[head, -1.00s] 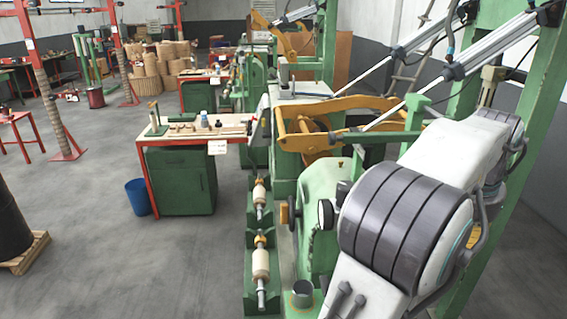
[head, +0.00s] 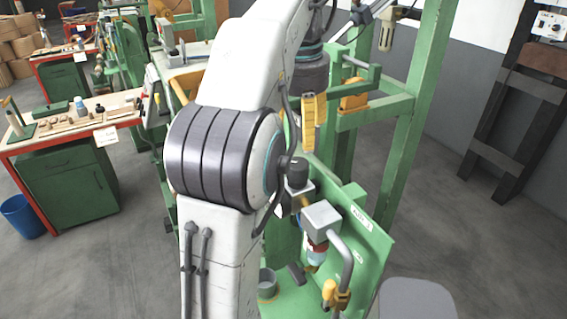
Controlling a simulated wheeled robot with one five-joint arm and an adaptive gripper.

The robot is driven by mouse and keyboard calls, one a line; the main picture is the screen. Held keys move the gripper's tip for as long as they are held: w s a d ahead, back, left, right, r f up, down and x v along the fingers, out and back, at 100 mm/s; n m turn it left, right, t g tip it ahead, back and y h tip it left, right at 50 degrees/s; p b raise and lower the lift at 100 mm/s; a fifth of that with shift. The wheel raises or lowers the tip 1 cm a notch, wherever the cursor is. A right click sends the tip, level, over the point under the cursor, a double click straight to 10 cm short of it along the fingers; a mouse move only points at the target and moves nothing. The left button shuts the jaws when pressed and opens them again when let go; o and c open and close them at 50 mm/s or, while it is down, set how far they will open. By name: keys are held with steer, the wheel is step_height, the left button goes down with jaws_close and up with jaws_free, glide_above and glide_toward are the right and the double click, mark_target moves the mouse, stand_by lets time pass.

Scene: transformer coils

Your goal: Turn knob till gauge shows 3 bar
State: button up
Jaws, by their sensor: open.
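A black knob (head: 298,171) sits upright on top of a small grey regulator body (head: 299,190), just right of my arm's big joint in the head view. The regulator stands beside a green panel (head: 362,235) with small white labels. A grey block (head: 321,217) with a clear bowl (head: 316,252) under it is next to the regulator. No gauge face can be read; my arm covers the area left of the regulator.
A grey pipe with a yellow valve handle (head: 329,292) is in front of the panel. A green post (head: 418,120) stands to the right. A workbench (head: 75,122) is at left.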

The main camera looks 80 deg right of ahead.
mark_target(298, 162)
steer(key=shift+s+a, duration=0.2)
steer(key=shift+a, duration=0.3)
steer(key=shift+a+y, duration=0.3)
steer(key=shift+y, duration=0.1)
steer(key=shift+w+a+f, duration=0.25)
steer(key=shift+a+f, duration=0.1)
steer(key=shift+f+b, duration=1.05)
steer(key=shift+f, duration=2.35)
steer(key=shift+c, duration=0.3)
steer(key=c, duration=1.1)
steer(key=shift+c, duration=0.2)
steer(key=shift+a+m, duration=0.1)
steer(key=shift+m, duration=0.2)
